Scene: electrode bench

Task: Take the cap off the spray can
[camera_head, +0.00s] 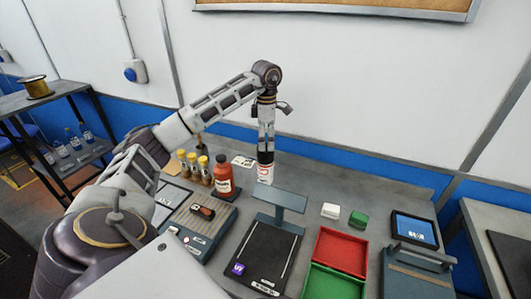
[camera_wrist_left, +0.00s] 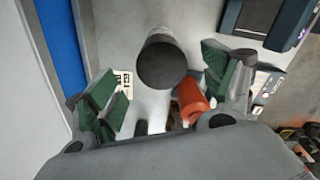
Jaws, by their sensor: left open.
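The spray can (camera_head: 265,173) stands upright on the bench, white with red marking, towards the wall. In the left wrist view its dark round cap (camera_wrist_left: 161,64) faces the camera. My left gripper (camera_head: 266,147) points down over the top of the can in the head view. In the left wrist view it (camera_wrist_left: 165,92) is open, with a green-padded finger on each side of the cap and gaps between. The cap sits off the middle, towards the top of that picture. In the head view the fingers hide most of the cap. My right gripper is not in view.
A red bottle (camera_head: 223,176) stands close left of the can, also near one finger in the wrist view (camera_wrist_left: 192,98). Several yellow-topped bottles (camera_head: 193,166) stand further left. A dark stand (camera_head: 281,199) is in front.

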